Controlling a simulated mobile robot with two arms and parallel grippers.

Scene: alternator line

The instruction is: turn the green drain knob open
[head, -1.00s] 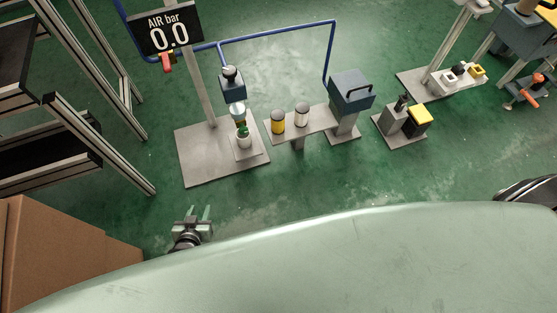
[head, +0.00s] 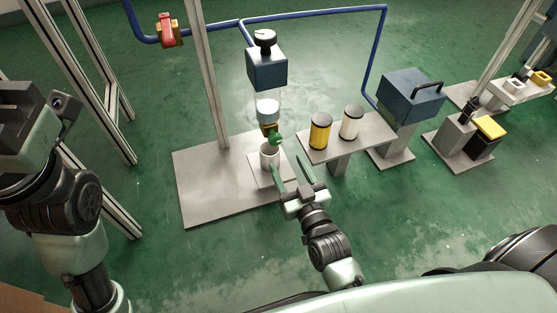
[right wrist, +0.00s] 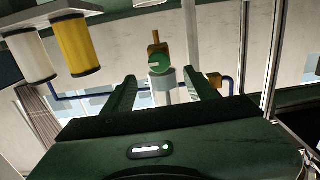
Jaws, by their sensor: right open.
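The green drain knob (head: 275,138) sits at the bottom of the clear filter bowl (head: 267,105), under a blue block (head: 266,68) with a black top knob. It also shows in the right wrist view (right wrist: 159,64), round with a white mark, beside a brass fitting. A white cup (head: 269,158) stands below it on the grey base plate. My right gripper (head: 285,160) is open and empty, just in front of and below the knob. In the right wrist view its fingers (right wrist: 160,80) are apart on either side of the knob's line.
A yellow canister (head: 320,132) and a white canister (head: 350,122) stand on a shelf (head: 345,140) right of the gripper. A grey post (head: 205,75) rises left of the bowl. A blue pipe (head: 310,12) with a red-handled valve (head: 167,30) runs behind. Green floor in front is clear.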

